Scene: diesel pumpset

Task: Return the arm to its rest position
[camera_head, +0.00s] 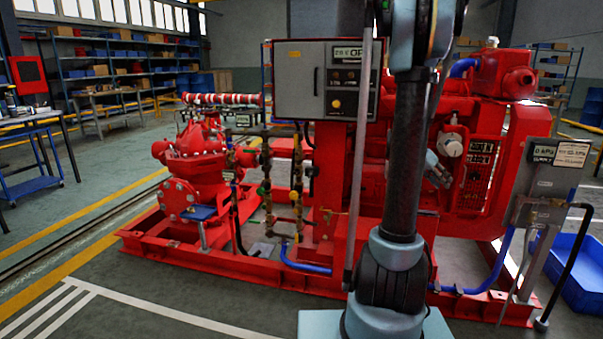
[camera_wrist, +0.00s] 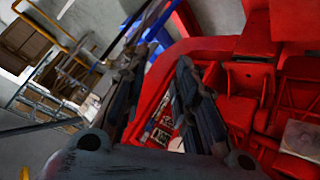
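My arm (camera_head: 400,160) stands nearly upright in the head view, in front of the red diesel pumpset (camera_head: 465,210). Its upper part runs out of the top of the picture. In the wrist view, my gripper (camera_wrist: 155,72) has its two dark fingers apart, with nothing between them. Red machine parts (camera_wrist: 240,95) show behind and to the right of the fingers. I cannot tell from the wrist view how close the fingers are to them.
A grey control panel (camera_head: 320,80) stands left of my arm. A gauge box (camera_head: 540,180) stands at the right on a post. The red pump (camera_head: 195,165) is on the left of the red base frame (camera_head: 270,270). Floor at front left is clear.

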